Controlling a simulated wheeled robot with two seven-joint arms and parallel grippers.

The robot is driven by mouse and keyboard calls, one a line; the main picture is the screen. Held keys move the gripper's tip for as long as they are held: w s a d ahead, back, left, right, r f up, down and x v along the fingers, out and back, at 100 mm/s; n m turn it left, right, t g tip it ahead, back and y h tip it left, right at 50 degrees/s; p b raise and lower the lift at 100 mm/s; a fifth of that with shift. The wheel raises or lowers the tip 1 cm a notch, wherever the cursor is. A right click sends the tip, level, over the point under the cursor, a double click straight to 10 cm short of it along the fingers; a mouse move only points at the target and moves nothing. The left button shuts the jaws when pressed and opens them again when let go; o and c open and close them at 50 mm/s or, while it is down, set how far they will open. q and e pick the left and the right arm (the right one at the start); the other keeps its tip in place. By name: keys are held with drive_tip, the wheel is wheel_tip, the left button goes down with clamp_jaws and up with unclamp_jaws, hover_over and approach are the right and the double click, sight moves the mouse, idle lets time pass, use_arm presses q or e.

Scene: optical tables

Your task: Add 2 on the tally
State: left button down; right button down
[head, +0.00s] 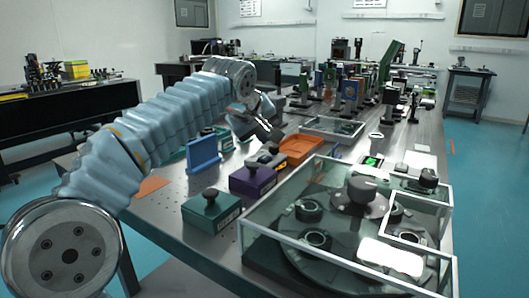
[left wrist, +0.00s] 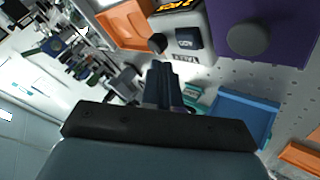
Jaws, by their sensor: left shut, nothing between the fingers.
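I cannot tell for sure which of these belongs to the tally. My left gripper (head: 270,132) is shut and empty above the table, beyond the purple box; its closed fingers also show in the left wrist view (left wrist: 163,82). My right gripper is out of view.
A purple box (head: 252,182) and a green box (head: 210,212), both with black knobs, stand near the front. A blue holder (head: 203,154) is left of them and an orange tray (head: 301,147) behind. A glass-walled case (head: 262,243) fills the front right.

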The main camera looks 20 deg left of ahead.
sight(262, 158)
use_arm(q)
wheel_tip(262, 158, up, 3)
drive_tip(key=shift+r+p, duration=0.2)
drive_tip(key=shift+p, duration=1)
drive_tip(key=shift+f, duration=0.1)
